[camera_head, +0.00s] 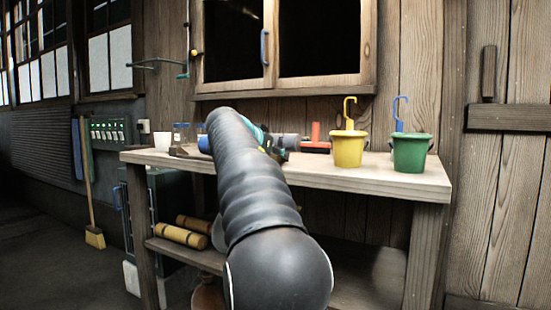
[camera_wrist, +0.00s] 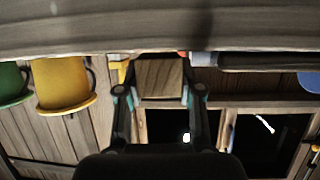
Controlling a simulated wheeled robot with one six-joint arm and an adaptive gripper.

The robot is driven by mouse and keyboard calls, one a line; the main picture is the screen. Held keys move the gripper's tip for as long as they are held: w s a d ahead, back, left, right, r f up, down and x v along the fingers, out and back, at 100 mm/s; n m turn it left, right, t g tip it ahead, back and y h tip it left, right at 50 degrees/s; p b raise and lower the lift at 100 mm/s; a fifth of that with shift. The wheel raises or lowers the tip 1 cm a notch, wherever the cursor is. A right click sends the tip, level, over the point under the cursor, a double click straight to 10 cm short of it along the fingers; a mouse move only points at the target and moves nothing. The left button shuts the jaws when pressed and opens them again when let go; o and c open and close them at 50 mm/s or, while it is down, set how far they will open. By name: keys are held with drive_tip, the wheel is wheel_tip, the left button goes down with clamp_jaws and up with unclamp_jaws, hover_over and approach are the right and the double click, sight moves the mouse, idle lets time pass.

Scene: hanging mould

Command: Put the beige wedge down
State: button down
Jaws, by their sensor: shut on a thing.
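The beige wedge (camera_wrist: 160,78) shows in the wrist view as a wood-grained block between the two fingers of my gripper (camera_wrist: 160,97). My gripper is shut on it, with a finger at each side. The wrist picture is upside down, with the workbench (camera_wrist: 160,30) across its top, close to the wedge. I cannot tell whether the wedge touches the bench. In the head view my arm hides the wedge and most of my gripper; only teal and dark gripper parts (camera_head: 264,140) show above the workbench (camera_head: 385,180).
A yellow bucket (camera_head: 348,150) and a green bucket (camera_head: 410,154) stand at the bench's right. A red-handled tool (camera_head: 316,140) and a grey cylinder (camera_head: 288,141) lie left of them. A white cup (camera_head: 162,141) and small jar (camera_head: 181,134) are at the left end.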

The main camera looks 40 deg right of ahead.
drive_tip(key=shift+f+b, duration=0.3)
drive_tip(key=shift+b, duration=0.05)
drive_tip(key=c, duration=0.7)
unclamp_jaws()
drive_tip(key=shift+c, duration=0.2)
drive_tip(key=shift+r, duration=0.1)
drive_tip(key=shift+r+p, duration=0.1)
drive_tip(key=shift+p, duration=0.2)
drive_tip(key=v, duration=1.3)
drive_tip(key=shift+w+a, duration=0.15)
drive_tip(key=shift+a, duration=0.25)
drive_tip(key=shift+r, duration=0.15)
